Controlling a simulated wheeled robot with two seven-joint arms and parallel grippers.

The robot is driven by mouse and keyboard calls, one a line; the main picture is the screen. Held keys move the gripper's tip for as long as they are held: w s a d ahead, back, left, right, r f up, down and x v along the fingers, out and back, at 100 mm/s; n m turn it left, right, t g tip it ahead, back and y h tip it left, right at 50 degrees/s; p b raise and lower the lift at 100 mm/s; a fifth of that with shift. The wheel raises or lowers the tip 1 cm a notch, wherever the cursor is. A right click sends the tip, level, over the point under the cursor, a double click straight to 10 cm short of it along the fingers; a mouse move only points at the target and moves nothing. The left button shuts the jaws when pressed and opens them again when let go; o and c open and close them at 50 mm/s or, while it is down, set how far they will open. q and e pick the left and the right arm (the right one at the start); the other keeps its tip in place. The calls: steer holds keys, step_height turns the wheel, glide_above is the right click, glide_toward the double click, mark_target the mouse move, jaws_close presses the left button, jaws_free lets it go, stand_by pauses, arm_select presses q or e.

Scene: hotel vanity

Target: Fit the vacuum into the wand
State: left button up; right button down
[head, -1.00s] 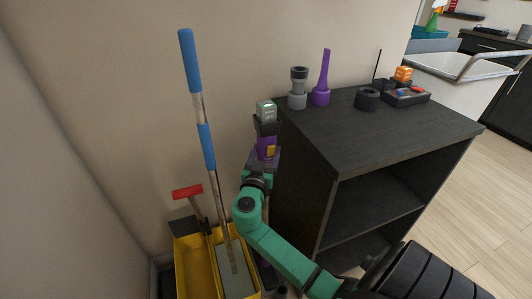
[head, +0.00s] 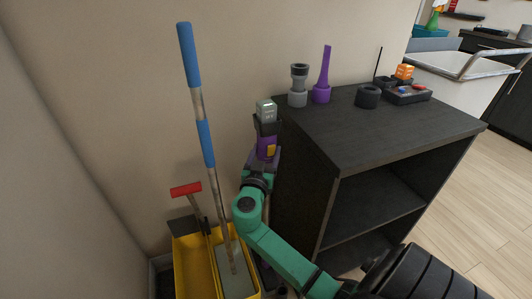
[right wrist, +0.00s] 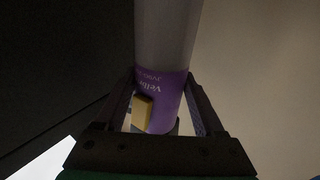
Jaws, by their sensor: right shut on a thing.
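The vacuum (head: 266,147) is an upright handheld body with a grey top, a dark section and a purple band with a yellow part. It is beside the left side of the black cabinet. My right gripper (head: 262,160) is shut around its purple part. In the right wrist view the vacuum (right wrist: 165,85) is between the two fingers (right wrist: 160,115), with lettering on the purple band. I cannot clearly make out the wand; my arm covers much of the space below the vacuum. My left gripper is not in view.
The black cabinet (head: 400,130) holds a grey nozzle (head: 298,88), a purple narrow nozzle (head: 323,80), a black round piece (head: 367,97) and a dark tray (head: 408,96). A yellow mop bucket (head: 192,268) with a blue-gripped mop handle (head: 190,60) stands at left, close to my arm.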

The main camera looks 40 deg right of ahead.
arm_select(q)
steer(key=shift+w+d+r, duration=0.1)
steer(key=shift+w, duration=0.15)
arm_select(e)
steer(key=shift+r, duration=0.1)
